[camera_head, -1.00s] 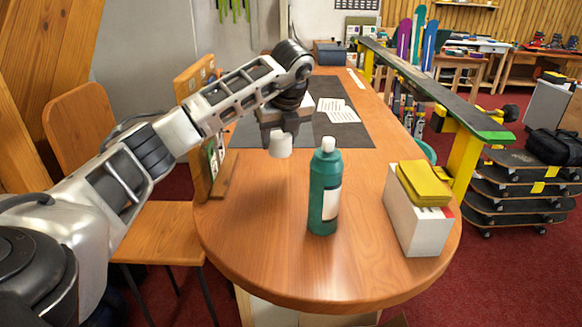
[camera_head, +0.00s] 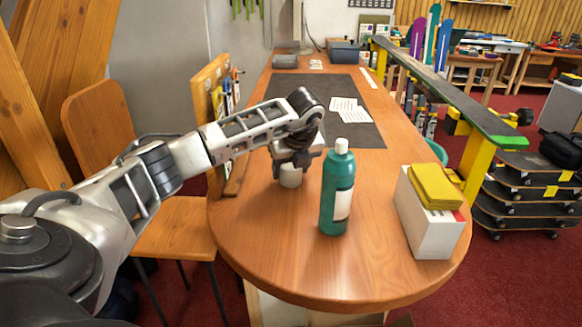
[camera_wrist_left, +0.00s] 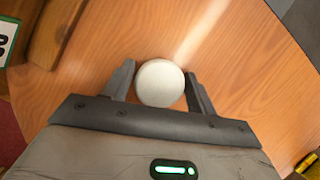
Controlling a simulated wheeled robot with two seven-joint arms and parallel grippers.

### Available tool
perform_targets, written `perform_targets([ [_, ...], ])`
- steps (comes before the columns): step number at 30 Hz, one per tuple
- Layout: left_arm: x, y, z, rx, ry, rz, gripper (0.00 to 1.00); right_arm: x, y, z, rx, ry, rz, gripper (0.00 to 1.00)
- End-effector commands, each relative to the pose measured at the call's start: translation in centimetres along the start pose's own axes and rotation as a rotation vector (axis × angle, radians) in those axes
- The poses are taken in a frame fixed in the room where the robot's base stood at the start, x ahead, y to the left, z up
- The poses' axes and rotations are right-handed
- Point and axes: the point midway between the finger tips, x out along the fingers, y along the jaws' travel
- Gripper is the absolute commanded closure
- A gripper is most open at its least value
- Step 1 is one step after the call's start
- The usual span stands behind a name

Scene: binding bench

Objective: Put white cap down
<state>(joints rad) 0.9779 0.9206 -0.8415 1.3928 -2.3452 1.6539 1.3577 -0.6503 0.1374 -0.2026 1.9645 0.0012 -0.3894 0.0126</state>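The white cap (camera_head: 291,177) is a small, pale round piece low over the wooden table (camera_head: 272,245), left of the green bottle. My left gripper (camera_head: 291,164) is above it, pointing down. In the left wrist view the cap (camera_wrist_left: 160,83) sits between the two dark fingertips of the left gripper (camera_wrist_left: 160,75), which appear to meet its sides. The cap is at or just above the tabletop; I cannot tell whether it touches. My right gripper is not in view.
A green bottle (camera_head: 336,192) with a white top stands right of my left gripper. A white box (camera_head: 425,222) with a yellow cloth (camera_head: 435,186) on it is farther right. A dark mat (camera_head: 368,132) with papers lies behind. The front of the table is clear.

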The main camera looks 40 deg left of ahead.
Motion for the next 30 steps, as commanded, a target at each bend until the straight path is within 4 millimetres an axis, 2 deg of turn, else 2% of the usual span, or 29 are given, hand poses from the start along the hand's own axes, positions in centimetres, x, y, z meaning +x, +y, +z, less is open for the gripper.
perform_targets([
  [9,-0.1,0.0,0.1,0.0,0.0,0.0,0.31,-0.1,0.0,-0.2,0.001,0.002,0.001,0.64],
  [14,-1.3,-0.1,0.1,0.001,-0.001,-0.004,0.31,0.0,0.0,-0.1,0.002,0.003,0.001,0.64],
  [24,-8.3,-0.1,0.1,0.0,-0.003,-0.006,0.31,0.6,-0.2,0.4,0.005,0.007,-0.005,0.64],
  [30,-11.3,-0.1,0.1,0.0,-0.001,-0.003,0.31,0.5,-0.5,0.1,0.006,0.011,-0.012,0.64],
])
